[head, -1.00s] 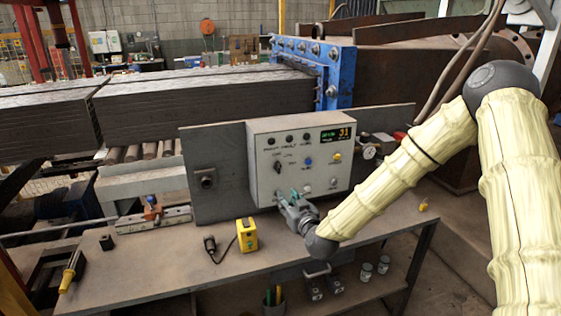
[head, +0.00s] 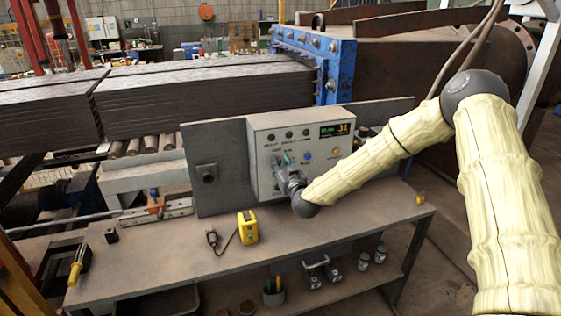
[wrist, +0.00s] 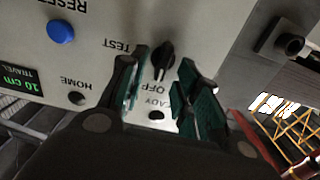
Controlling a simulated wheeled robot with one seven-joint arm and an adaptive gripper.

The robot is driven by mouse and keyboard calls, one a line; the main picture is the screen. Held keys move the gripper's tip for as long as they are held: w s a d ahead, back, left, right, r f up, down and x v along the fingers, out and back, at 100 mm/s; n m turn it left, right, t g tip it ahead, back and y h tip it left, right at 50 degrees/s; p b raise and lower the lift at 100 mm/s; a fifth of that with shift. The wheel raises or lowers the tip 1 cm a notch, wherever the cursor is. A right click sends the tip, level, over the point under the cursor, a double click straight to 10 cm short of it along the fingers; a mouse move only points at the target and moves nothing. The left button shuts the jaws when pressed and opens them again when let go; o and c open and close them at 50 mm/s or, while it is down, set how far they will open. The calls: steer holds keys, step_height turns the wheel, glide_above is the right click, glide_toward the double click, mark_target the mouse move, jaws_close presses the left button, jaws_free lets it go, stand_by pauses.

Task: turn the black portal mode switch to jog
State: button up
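The black mode switch (wrist: 163,55) is a small knob on the grey control box (head: 262,137). In the wrist view, which shows the panel upside down, TEST and OFF are printed near the knob. Its narrow lower end points roughly toward OFF. I cannot read a JOG label. My gripper (wrist: 165,80) is open, with one green-padded finger on each side of the knob and visible gaps to it. In the head view my gripper (head: 284,168) is at the panel's left part and hides the knob.

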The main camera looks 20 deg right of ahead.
steer(key=shift+w, duration=0.45)
jaws_close()
